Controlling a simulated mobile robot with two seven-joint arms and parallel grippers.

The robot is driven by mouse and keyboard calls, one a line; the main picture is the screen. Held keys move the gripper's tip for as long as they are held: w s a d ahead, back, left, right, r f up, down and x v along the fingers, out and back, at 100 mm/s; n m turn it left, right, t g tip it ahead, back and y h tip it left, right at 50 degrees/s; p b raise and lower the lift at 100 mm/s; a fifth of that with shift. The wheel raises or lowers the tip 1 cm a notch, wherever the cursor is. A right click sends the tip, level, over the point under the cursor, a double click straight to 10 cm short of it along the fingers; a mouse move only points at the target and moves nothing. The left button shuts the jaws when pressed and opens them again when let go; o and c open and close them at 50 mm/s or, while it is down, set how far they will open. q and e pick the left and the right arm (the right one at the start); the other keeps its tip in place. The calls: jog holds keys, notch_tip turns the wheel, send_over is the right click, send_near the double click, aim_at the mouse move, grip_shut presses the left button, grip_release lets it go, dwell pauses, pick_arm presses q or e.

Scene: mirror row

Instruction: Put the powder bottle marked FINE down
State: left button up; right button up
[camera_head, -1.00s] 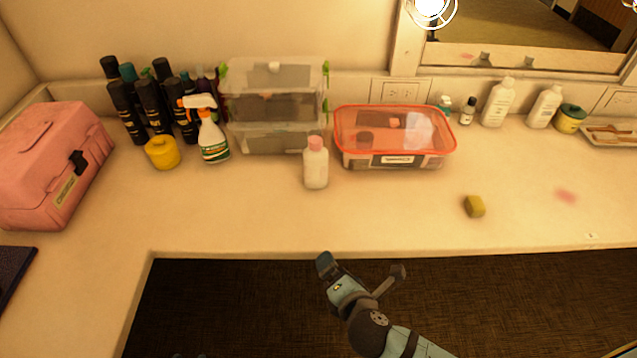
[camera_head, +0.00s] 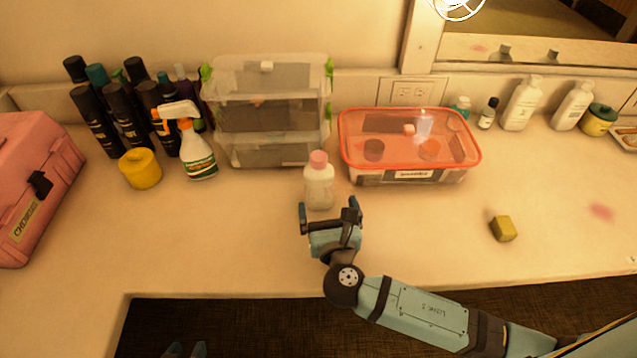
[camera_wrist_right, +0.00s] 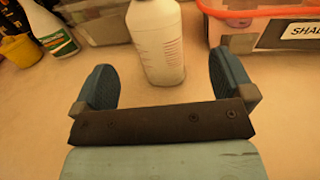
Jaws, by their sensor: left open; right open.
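A white bottle with a pink cap (camera_head: 319,186) stands upright on the counter (camera_head: 230,250); I cannot read any FINE mark on it. My right gripper (camera_head: 328,208) is open and empty just in front of it, fingers pointing at it. In the right wrist view the bottle (camera_wrist_right: 158,45) stands between the lines of the two fingers, apart from both, its cap out of frame.
A red-lidded clear box (camera_head: 410,178) stands right of the bottle, stacked clear boxes (camera_head: 268,150) behind it. A spray bottle (camera_head: 197,155), a yellow jar (camera_head: 140,168) and a pink case (camera_head: 30,180) stand left. A yellow block (camera_head: 503,228) lies right. The front counter is mostly clear.

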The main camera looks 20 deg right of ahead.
aim_at(321, 185)
jog(key=w, duration=0.3)
jog(key=shift+d+f, duration=0.1)
jog(key=shift+d, duration=0.05)
jog(key=shift+w+d, duration=0.1)
jog(key=shift+w, duration=0.35)
jog(key=w, duration=0.5)
jog(key=shift+d+f+b, duration=0.15)
jog(key=shift+f+b, duration=0.05)
jog(key=shift+b, duration=0.1)
pick_arm(q)
jog(key=shift+w, duration=0.35)
pick_arm(e)
jog(key=shift+s, duration=0.1)
jog(key=c, duration=1.3)
jog(key=shift+r, duration=0.1)
jog(key=shift+r, duration=0.55)
pick_arm(q)
jog(key=r+p, duration=0.1)
jog(key=p, duration=0.1)
jog(key=r+p, duration=0.1)
jog(key=p, duration=0.1)
jog(key=shift+s+a, duration=0.15)
jog(key=shift+a, duration=0.1)
pick_arm(e)
notch_tip(321, 185, up, 19)
jog(key=shift+f, duration=0.1)
